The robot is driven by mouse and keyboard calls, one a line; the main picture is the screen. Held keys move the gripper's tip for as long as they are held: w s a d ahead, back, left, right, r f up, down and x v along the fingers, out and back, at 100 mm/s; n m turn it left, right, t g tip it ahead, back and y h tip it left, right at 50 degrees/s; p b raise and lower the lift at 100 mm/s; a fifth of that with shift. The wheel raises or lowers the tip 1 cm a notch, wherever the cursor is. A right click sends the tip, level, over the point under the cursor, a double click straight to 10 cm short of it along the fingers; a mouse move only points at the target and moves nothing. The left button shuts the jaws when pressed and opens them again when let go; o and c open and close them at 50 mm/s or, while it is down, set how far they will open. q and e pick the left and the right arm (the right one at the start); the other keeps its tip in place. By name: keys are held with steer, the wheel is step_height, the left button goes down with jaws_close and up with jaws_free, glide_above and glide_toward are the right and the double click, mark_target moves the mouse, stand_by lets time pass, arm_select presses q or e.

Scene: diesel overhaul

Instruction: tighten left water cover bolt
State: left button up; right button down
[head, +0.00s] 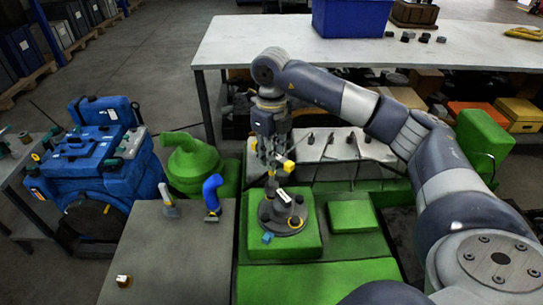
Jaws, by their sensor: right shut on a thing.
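A round dark grey cover (284,226) lies on a green block (311,246) of the engine, with small fittings on top. The picture is too small to tell which of these is the left bolt. My right gripper (271,172) points down just above the cover's far left side. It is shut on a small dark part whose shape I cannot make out. Whether that part touches the cover is unclear. A yellow piece (289,167) shows beside the fingers, and a small blue piece (267,238) is at the cover's near left edge. My left gripper is out of view.
A grey table (178,263) at left holds a blue-handled tool (212,193), a grey-handled tool (166,195) and a small part (123,281). A blue machine (92,150) stands further left. A white workbench (225,48) with a blue crate (347,17) is behind.

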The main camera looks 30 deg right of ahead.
steer(key=n, duration=0.4)
steer(key=shift+b, duration=0.35)
steer(key=n, duration=0.3)
steer(key=n+b, duration=0.1)
steer(key=n, duration=0.2)
steer(key=shift+n, duration=0.4)
steer(key=n, duration=0.4)
steer(key=shift+s+b, duration=0.1)
steer(key=shift+b, duration=0.25)
steer(key=n+b, duration=0.1)
steer(key=n, duration=0.5)
steer(key=shift+n, duration=0.3)
steer(key=shift+n+b, duration=0.3)
steer(key=shift+n, duration=2.8)
